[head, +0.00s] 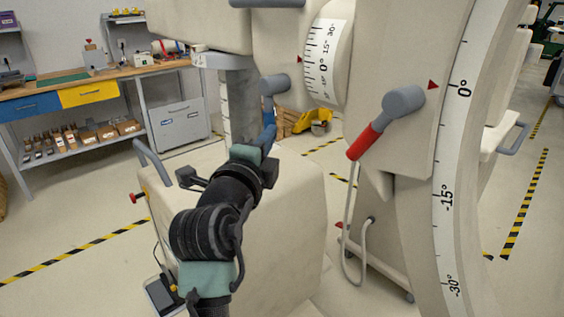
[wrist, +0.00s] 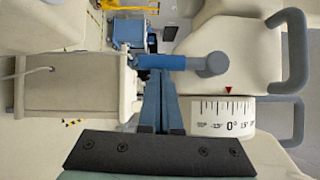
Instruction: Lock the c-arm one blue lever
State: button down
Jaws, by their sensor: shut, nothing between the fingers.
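The C-arm (head: 392,45) is a large beige machine with angle scales. Its blue lever (wrist: 160,62) shows in the wrist view as a blue handle running left from a round grey hub (wrist: 213,64). In the head view the blue lever (head: 268,106) hangs down from its grey hub (head: 275,84), partly hidden by my gripper. My gripper (wrist: 161,78) is shut and empty, with its fingertips right at the lever's handle. I cannot tell whether they touch it.
A beige cabinet body (head: 265,225) of the machine stands below my arm. A workbench (head: 95,76) with blue and yellow drawers is at the back left. A grey cable (head: 348,225) hangs below the red lever. Striped floor tape marks open floor at the left.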

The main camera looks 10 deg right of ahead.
jog(key=w+m+b, duration=0.1)
jog(key=b, duration=0.4)
jog(key=w+a+m+t+h+b, duration=0.1)
jog(key=b, duration=0.4)
jog(key=w+a+f+m+t+h+b, duration=0.1)
jog(key=m+b, duration=0.1)
jog(key=b, duration=0.2)
jog(key=shift+w+b, duration=0.1)
jog(key=shift+b, duration=0.3)
jog(key=shift+w+a+r+b, duration=0.1)
jog(key=shift+w+r+b, duration=0.1)
jog(key=shift+b, duration=0.1)
jog(key=shift+f, duration=0.1)
